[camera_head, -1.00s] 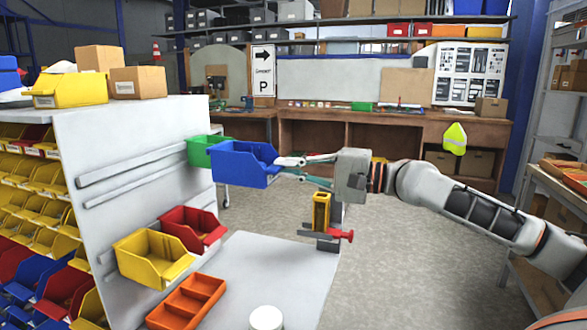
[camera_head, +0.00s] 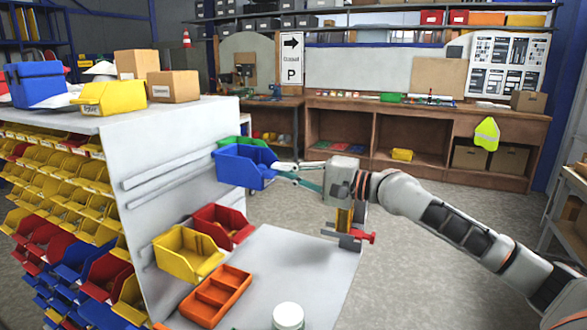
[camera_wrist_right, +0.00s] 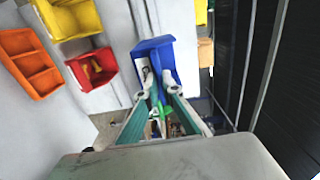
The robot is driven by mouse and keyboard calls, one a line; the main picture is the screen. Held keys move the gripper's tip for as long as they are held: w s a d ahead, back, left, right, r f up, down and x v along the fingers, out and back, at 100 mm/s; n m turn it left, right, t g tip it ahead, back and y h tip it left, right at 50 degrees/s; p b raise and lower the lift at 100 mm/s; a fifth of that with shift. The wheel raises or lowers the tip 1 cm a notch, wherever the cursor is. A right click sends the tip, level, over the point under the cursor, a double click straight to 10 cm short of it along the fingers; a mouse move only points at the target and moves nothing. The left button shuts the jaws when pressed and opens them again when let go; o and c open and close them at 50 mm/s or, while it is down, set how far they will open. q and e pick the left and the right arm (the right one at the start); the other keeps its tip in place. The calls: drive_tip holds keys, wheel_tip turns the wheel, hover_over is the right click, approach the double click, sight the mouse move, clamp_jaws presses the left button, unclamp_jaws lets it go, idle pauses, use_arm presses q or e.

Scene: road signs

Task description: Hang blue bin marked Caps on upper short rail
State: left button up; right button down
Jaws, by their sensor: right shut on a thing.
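The blue bin (camera_head: 243,172) is in the air in front of the right edge of the white panel (camera_head: 180,130). My right gripper (camera_head: 284,170) is shut on its right side; the bin also shows between the fingertips in the right wrist view (camera_wrist_right: 153,52). No Caps marking is readable. Two pale rails (camera_head: 165,177) run along the panel, one above the other, to the left of the bin. A green bin (camera_head: 240,141) is partly hidden behind the blue bin. I cannot tell whether the blue bin touches the panel. My left gripper is not in view.
Below are a red bin (camera_head: 222,226) and a yellow bin (camera_head: 187,253) at the panel. An orange tray (camera_head: 216,296) and a white-lidded jar (camera_head: 288,316) stand on the white worktop (camera_head: 310,262). A red-handled tool (camera_head: 362,237) is near the worktop's right edge.

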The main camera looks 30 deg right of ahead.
sight(265, 168)
drive_tip(key=shift+x, duration=3.8)
drive_tip(key=shift+w+a+r+p, duration=0.1)
drive_tip(key=shift+w+a+p, duration=0.2)
drive_tip(key=shift+p, duration=0.1)
drive_tip(key=shift+w+a+p, duration=0.3)
drive_tip(key=shift+w+p, duration=0.15)
drive_tip(key=shift+p, duration=0.1)
drive_tip(key=shift+w+a, duration=0.25)
drive_tip(key=shift+w, duration=0.05)
drive_tip(key=shift+w+p, duration=0.1)
drive_tip(key=shift+p, duration=0.2)
drive_tip(key=shift+a, duration=0.15)
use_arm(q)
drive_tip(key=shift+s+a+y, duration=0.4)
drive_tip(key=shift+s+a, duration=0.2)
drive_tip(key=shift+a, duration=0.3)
